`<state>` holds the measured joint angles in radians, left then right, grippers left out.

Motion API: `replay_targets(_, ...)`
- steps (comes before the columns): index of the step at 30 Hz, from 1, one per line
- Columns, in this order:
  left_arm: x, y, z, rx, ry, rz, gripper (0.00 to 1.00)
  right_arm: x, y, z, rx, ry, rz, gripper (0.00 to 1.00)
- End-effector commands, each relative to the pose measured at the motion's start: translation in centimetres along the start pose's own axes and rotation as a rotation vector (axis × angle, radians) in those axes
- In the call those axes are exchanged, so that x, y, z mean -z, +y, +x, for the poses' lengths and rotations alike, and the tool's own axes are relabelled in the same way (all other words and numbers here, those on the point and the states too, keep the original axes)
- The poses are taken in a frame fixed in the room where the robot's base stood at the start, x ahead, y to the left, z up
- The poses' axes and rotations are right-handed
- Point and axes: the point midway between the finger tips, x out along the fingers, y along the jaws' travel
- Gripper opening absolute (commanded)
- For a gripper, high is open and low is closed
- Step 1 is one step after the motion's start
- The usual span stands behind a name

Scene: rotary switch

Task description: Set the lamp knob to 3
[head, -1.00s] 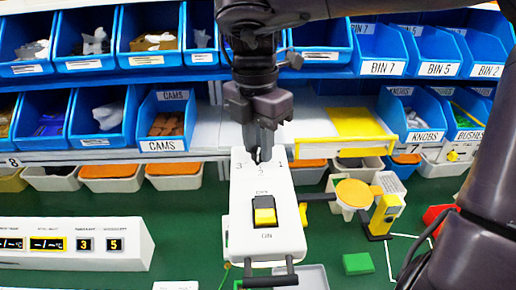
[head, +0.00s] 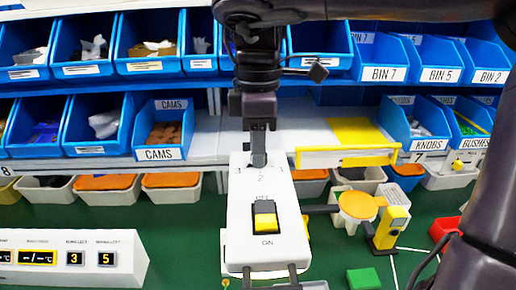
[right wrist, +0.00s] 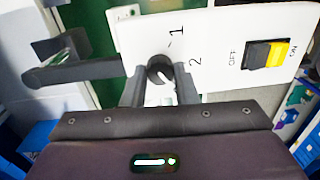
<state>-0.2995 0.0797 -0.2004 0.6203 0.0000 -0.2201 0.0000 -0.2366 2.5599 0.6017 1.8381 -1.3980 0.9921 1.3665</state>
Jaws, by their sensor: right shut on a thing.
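The lamp knob (right wrist: 160,70) is a small black dial with a white pointer on a white panel box. In the right wrist view it sits between the two fingers of my right gripper (right wrist: 160,92), which is shut on it. The pointer slants to the lower right, away from the 1 and past the 2; the 3 is hidden there. In the head view my right gripper (head: 258,158) comes down over the knob at the far end of the panel (head: 238,215), and the fingers cover the knob.
A yellow-and-black OFF/ON rocker switch (head: 265,217) is nearer on the same panel. A dark handle bar shows beside the panel in the wrist view (right wrist: 75,70). Blue bins (head: 165,125) line shelves behind. A white display box (head: 75,260) stands at left, a green block (head: 363,279) at right.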

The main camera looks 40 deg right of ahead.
Motion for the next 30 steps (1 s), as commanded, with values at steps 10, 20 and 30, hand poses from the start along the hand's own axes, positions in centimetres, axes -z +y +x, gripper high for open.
replay_targets(10,-0.05,-0.01,0.28,0.0,0.0,0.0,0.0,0.0,0.03,-0.06,-0.001,0.004,0.057,0.04)
replay_targets(20,-0.06,-0.01,0.27,0.0,-0.001,-0.001,0.0,-0.01,0.02,-0.06,-0.001,0.003,0.058,0.04)
replay_targets(30,-0.07,-0.01,0.28,0.0,-0.001,-0.001,0.0,-0.01,0.0,-0.02,0.0,0.003,0.056,0.48)
